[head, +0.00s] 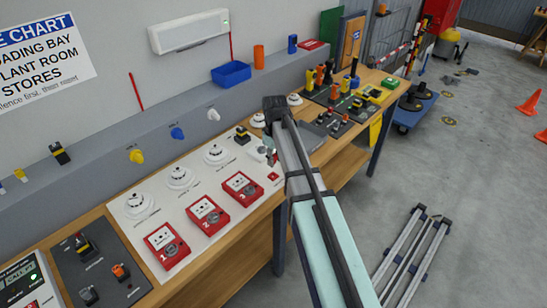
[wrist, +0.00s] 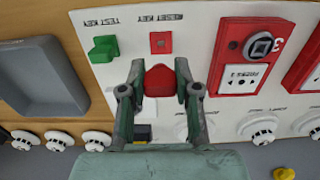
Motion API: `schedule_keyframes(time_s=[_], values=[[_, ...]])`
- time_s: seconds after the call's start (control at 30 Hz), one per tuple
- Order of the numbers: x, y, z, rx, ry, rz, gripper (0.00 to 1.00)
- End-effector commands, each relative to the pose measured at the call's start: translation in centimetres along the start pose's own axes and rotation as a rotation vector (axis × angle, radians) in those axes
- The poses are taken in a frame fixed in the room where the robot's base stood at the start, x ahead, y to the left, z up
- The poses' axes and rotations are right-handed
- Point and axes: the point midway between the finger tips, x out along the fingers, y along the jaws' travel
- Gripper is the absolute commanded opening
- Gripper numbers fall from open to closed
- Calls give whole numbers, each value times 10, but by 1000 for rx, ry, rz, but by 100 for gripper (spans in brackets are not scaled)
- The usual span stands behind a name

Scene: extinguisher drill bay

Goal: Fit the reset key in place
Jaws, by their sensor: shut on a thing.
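My gripper (wrist: 160,70) is shut on a red key (wrist: 160,82), seen between its two fingers in the wrist view. Just above it in that view is the small red socket (wrist: 161,42) with a dark centre, under the label "RESET KEY" on the white panel. The held key is apart from the socket in the picture; its height over the panel is hard to tell. A green key (wrist: 103,48) stands at the label "TEST KEY", left of the socket. In the head view my gripper (head: 270,157) is over the panel's right end, partly hidden by my arm; the red socket (head: 273,176) shows beside it.
Three red call points, the one marked 3 (wrist: 250,50) nearest, stand on the white panel (head: 135,222). White round detectors (head: 180,176) line its back. A grey tray (wrist: 38,80) lies beyond the panel's end. A yellow-and-black item (head: 242,135) stands close behind my gripper.

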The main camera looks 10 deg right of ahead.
Motion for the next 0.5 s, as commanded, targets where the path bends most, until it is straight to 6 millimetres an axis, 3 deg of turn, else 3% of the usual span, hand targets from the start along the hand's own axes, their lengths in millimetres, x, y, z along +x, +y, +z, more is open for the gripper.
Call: schedule_keyframes(time_s=[0.5], values=[[28, 0, 0, -11, -1, -1, 12]])
